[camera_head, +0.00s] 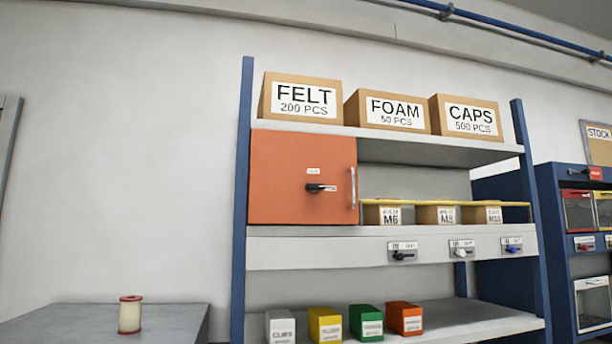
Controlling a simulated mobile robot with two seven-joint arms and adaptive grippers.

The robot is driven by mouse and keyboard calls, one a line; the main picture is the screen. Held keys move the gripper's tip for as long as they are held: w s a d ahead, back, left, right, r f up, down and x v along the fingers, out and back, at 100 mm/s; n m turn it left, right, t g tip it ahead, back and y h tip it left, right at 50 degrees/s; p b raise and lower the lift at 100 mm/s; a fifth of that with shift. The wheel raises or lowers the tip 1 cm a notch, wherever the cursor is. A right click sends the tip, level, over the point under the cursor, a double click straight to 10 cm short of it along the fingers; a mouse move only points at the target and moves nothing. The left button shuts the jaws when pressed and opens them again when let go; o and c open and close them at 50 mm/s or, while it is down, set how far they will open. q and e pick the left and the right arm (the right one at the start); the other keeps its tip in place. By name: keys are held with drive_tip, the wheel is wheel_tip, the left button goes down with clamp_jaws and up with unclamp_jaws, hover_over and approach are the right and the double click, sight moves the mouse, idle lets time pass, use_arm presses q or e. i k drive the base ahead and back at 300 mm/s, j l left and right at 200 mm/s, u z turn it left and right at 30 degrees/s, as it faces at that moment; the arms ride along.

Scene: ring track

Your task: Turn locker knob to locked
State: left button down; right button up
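An orange locker (277,177) sits on the left of the middle level of a blue-posted shelf rack, its door closed. Its black knob (317,188) is on the door's right half, with the handle lying roughly horizontal, pointing right. Small white labels sit above the knob and to its right; their text is too small to read. A vertical silver pull handle (353,187) is at the door's right edge. Neither of my grippers is in view.
Boxes labelled FELT, FOAM and CAPS (467,117) stand on the top shelf. Small bins sit right of the locker. Three small knobs line the white shelf front (320,252) below. A grey table (170,322) with a spool (130,314) is lower left. Another blue rack stands at right.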

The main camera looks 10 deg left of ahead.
sight(312, 187)
drive_tip(key=i+l+u, duration=0.1)
drive_tip(key=u, duration=0.35)
drive_tip(key=l+u, duration=0.85)
drive_tip(key=l, duration=0.65)
drive_tip(key=i, duration=0.05)
